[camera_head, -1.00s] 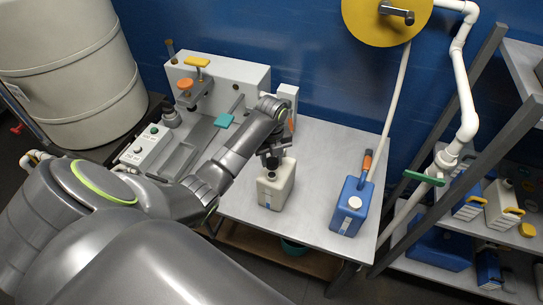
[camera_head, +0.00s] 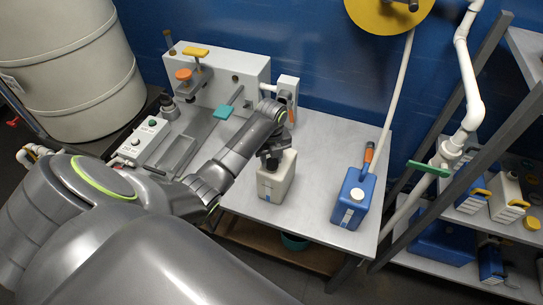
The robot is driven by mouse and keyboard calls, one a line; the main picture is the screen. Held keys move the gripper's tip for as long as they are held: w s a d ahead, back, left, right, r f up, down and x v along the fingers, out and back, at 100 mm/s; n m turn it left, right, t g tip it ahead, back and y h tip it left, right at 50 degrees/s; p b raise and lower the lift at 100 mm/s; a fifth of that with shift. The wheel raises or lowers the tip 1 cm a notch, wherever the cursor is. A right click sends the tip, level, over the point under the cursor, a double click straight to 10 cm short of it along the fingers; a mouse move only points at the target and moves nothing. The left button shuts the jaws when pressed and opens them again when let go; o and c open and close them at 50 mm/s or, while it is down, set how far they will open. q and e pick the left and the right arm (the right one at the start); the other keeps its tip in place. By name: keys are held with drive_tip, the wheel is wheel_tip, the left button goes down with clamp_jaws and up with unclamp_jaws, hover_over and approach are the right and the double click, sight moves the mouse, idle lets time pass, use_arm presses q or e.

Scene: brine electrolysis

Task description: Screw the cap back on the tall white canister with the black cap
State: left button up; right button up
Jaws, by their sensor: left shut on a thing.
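The tall white canister (camera_head: 275,184) stands upright on the grey table, right of its middle machine. My left gripper (camera_head: 270,162) points down over the top of the canister and is shut. The black cap shows only as a dark patch between the fingers at the canister's mouth, and the gripper is closed on it. The fingers and wrist hide most of the cap, so I cannot tell how it sits on the neck. My right gripper is not in view.
A blue canister (camera_head: 353,199) with an orange-handled tool stands to the right on the table (camera_head: 318,160). A grey machine (camera_head: 228,75) with levers stands behind my left arm. A shelf rack (camera_head: 463,215) with several containers is at the right. Table between the canisters is clear.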

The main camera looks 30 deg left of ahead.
use_arm(q)
drive_tip(key=shift+f, duration=0.35)
idle(0.7)
drive_tip(key=shift+f+p, duration=0.45)
idle(1.4)
drive_tip(key=shift+m+p, duration=0.3)
drive_tip(key=shift+m, duration=0.8)
drive_tip(key=m, duration=0.3)
drive_tip(key=shift+d+m, duration=0.1)
drive_tip(key=shift+m, duration=0.2)
drive_tip(key=o, duration=1.2)
drive_tip(key=shift+c, duration=0.2)
